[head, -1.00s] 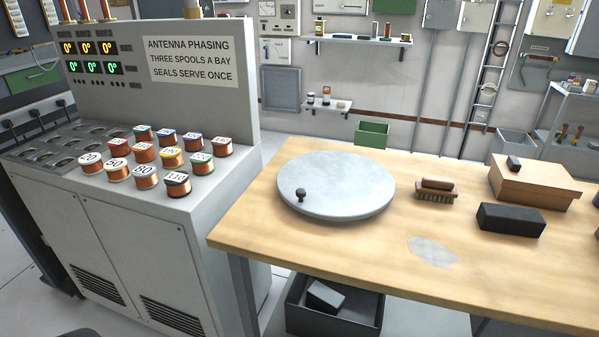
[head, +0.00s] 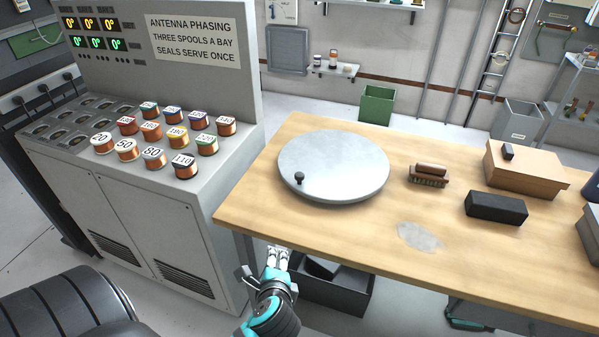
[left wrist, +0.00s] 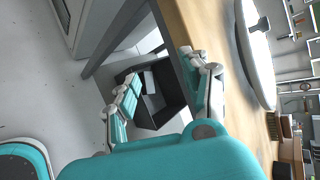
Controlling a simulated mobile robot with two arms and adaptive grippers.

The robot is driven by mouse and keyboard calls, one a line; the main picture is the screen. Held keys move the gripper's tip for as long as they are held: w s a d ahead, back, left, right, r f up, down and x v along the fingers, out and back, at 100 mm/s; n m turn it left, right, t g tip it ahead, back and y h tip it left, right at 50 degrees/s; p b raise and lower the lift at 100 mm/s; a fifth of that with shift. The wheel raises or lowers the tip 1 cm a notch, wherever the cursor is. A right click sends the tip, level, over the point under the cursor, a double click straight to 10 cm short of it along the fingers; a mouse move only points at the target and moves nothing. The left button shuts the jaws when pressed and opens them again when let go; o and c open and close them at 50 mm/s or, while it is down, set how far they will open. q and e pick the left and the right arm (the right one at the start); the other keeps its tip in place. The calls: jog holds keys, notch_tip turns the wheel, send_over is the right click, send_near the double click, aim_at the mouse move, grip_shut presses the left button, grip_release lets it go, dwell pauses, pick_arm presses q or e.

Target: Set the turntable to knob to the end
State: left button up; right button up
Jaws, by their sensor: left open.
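The turntable (head: 335,160) is a round pale grey disc lying on the wooden table, near its left end. A small black knob (head: 299,177) stands up on the disc at its near left edge. My left gripper (head: 279,252) is below and in front of the table's near left edge, apart from the turntable. In the left wrist view my left gripper (left wrist: 165,75) is open and empty. The turntable rim (left wrist: 254,50) and the knob (left wrist: 262,25) show there at the upper right. My right gripper is not in view.
The wooden table (head: 300,230) also holds a brush (head: 428,175), a black block (head: 495,207) and a cardboard box (head: 523,170). A dark bin (head: 335,292) stands below the table. A grey cabinet (head: 150,215) with numbered spools stands at the left.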

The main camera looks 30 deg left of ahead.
aim_at(300, 178)
pick_arm(q)
jog(key=w+r+m+t+y, duration=0.1)
jog(key=w+r+m+t, duration=0.1)
jog(key=m, duration=0.2)
jog(key=w+d+r+m+t+y, duration=0.1)
jog(key=w+r+m+t, duration=0.1)
jog(key=m, duration=0.3)
jog(key=w+r+m+t, duration=0.2)
jog(key=w+r+m, duration=0.1)
jog(key=w+m, duration=0.1)
jog(key=shift+w+d+r+m+y, duration=0.1)
jog(key=shift+d+m+y, duration=0.3)
jog(key=shift+m, duration=0.1)
jog(key=shift+w+r+m+t, duration=0.1)
jog(key=shift+w+m+t, duration=0.05)
jog(key=shift+m+t, duration=0.2)
jog(key=shift+w, duration=0.2)
jog(key=p+x, duration=0.1)
jog(key=x, duration=1.6)
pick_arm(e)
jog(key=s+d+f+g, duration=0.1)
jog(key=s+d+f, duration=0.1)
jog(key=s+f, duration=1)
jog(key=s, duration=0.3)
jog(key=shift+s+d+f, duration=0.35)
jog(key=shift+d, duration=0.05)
pick_arm(q)
grip_shut()
